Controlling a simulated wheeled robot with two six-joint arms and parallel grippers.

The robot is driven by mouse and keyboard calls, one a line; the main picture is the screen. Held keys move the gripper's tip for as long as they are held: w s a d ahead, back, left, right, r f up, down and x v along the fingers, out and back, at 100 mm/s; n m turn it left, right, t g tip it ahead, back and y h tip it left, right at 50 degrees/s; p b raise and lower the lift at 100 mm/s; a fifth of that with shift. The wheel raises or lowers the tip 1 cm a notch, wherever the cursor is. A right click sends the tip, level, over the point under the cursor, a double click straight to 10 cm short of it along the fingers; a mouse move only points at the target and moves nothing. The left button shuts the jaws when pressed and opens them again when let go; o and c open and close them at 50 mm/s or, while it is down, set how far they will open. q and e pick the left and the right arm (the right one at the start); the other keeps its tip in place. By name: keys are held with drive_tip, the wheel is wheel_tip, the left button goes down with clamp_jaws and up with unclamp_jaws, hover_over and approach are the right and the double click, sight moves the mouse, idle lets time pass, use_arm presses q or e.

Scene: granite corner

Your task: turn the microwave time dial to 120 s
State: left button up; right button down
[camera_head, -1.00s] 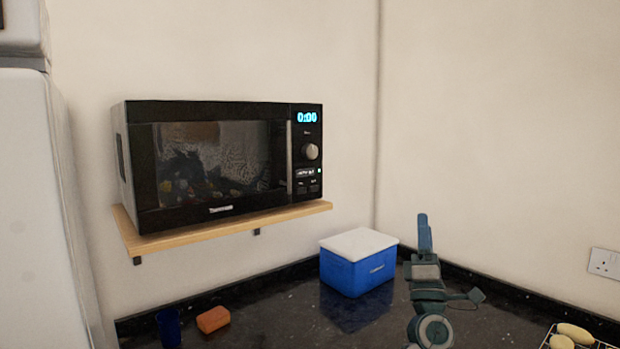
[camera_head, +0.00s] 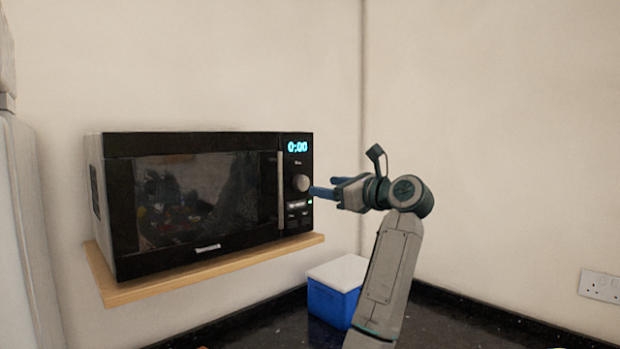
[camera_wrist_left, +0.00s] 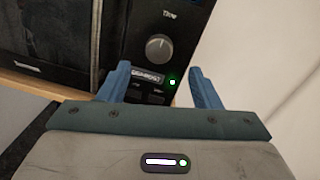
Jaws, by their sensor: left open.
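The black microwave (camera_head: 200,195) has a lit display (camera_head: 298,147) that reads 0:00. Its round silver time dial (camera_head: 301,183) sits on the panel below the display. My left gripper (camera_head: 322,190) is just right of the dial in the head view, with its fingers pointing at the panel. In the left wrist view its two blue fingers (camera_wrist_left: 162,82) are apart with nothing between them. The dial (camera_wrist_left: 159,48) shows there beyond the fingertips, apart from them. My right gripper is not in view.
The microwave stands on a wooden wall shelf (camera_head: 210,274). A vertical door handle (camera_head: 281,190) is left of the dial. A blue cool box with a white lid (camera_head: 338,272) stands on the dark counter below. A wall socket (camera_head: 600,286) is at the far right.

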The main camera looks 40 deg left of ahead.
sight(304, 183)
use_arm(q)
drive_tip(key=a+p, duration=0.2)
drive_tip(key=a, duration=0.3)
drive_tip(key=shift+r, duration=0.1)
drive_tip(key=shift+a, duration=0.7)
drive_tip(key=shift+c, duration=0.5)
drive_tip(key=c, duration=0.9)
drive_tip(key=shift+f, duration=0.2)
